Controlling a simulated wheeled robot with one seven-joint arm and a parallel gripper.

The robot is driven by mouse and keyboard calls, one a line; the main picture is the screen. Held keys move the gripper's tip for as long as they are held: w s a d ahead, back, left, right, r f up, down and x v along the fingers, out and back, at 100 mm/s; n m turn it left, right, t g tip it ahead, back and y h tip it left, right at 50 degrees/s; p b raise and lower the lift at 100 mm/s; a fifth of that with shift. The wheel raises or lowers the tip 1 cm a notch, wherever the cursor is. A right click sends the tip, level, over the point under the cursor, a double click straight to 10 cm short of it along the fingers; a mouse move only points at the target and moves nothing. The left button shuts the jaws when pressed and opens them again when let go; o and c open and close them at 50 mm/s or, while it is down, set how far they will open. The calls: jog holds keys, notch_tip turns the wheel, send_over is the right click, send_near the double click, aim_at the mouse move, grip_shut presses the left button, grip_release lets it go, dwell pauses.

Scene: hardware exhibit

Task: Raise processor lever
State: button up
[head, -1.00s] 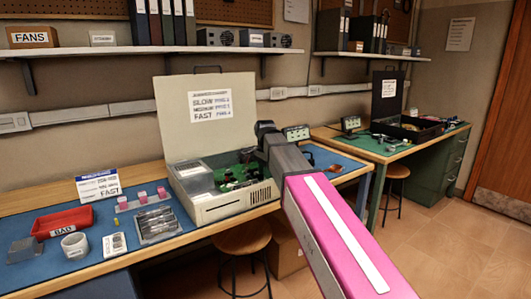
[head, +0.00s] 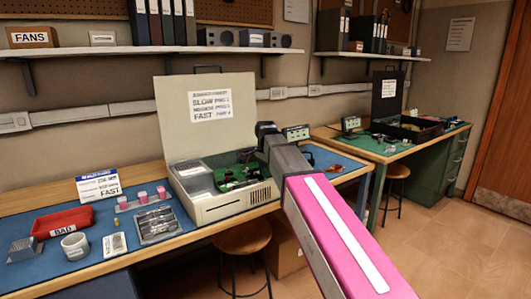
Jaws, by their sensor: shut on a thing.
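A beige computer case (head: 235,206) lies open on the blue bench mat, its lid raised behind it. A green circuit board (head: 232,176) with dark parts sits inside. My gripper (head: 249,157) is low over the board's back right part, mostly hidden by my own dark wrist and pink arm. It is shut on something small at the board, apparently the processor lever. The lever is too small to make out, so its angle cannot be told.
A red BAD tray (head: 62,224), a white mug (head: 75,246), a metal tray (head: 158,226) and small pink-topped pieces (head: 143,197) stand left of the case. The raised lid (head: 206,112) bounds the back. A stool (head: 242,238) stands below the bench.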

jog(key=shift+w+d+r, duration=0.2)
jog(key=shift+d+r, duration=0.05)
jog(key=shift+r, duration=0.35)
jog(key=shift+w+d+r, duration=0.15)
jog(key=shift+d+r, duration=0.1)
jog(key=shift+r, duration=0.35)
dwell(0.3)
jog(key=shift+w+d+r, duration=0.3)
jog(key=shift+d+r, duration=0.15)
jog(key=shift+r, duration=0.05)
grip_shut()
grip_release()
jog(key=o, duration=0.4)
jog(key=shift+r, duration=0.1)
jog(key=shift+s+a+r, duration=0.15)
jog(key=shift+a+r, duration=0.05)
jog(key=shift+r, duration=0.95)
jog(key=shift+s+a+r, duration=0.15)
jog(key=shift+a+r, duration=0.1)
jog(key=shift+r, duration=0.9)
jog(key=shift+s+a+r, duration=0.15)
jog(key=shift+a+r, duration=0.05)
jog(key=shift+r, duration=0.95)
